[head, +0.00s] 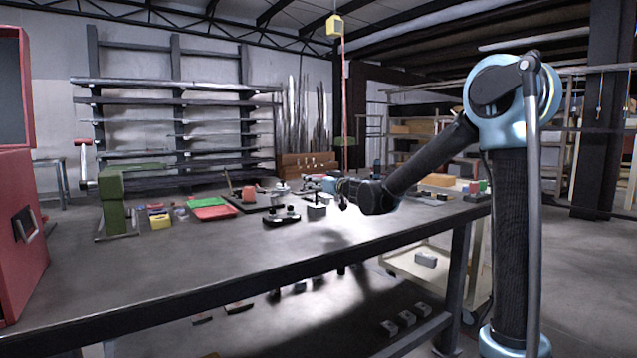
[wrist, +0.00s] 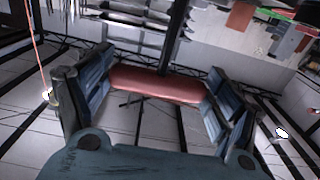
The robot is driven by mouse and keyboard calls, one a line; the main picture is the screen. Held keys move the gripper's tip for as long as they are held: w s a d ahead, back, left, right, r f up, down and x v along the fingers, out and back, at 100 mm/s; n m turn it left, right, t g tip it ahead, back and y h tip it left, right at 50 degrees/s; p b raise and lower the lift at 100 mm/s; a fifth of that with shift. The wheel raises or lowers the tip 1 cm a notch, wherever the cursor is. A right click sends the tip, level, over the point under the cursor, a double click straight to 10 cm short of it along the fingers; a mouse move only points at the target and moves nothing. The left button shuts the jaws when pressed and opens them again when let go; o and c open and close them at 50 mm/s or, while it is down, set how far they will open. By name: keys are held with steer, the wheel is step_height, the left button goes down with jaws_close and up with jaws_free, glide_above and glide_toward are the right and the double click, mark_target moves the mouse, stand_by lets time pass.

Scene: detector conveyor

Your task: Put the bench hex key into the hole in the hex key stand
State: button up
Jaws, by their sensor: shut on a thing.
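The bench hex key has a red rounded handle (wrist: 157,86) and a dark straight shaft that runs up the picture in the wrist view. My gripper (wrist: 160,78) is shut on this handle, with a blue-padded finger at each end. In the head view my gripper (head: 342,194) is small and dark, over the right part of the bench, and the key is hard to make out there. A small grey block (head: 317,211) stands on the bench just left of my gripper. It may be the hex key stand; its hole is not visible at this size.
The long grey bench (head: 230,258) has clear room in front. A black fixture (head: 281,215), a red tray (head: 213,211) and a green tray (head: 208,201) lie left of my gripper. A green post (head: 114,205) stands farther left. A red cord (head: 344,110) hangs beside my gripper.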

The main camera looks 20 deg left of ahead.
steer(key=shift+f, duration=1.05)
steer(key=o, duration=1.4)
steer(key=shift+o, duration=0.2)
steer(key=v, duration=1.2)
steer(key=shift+f, duration=0.1)
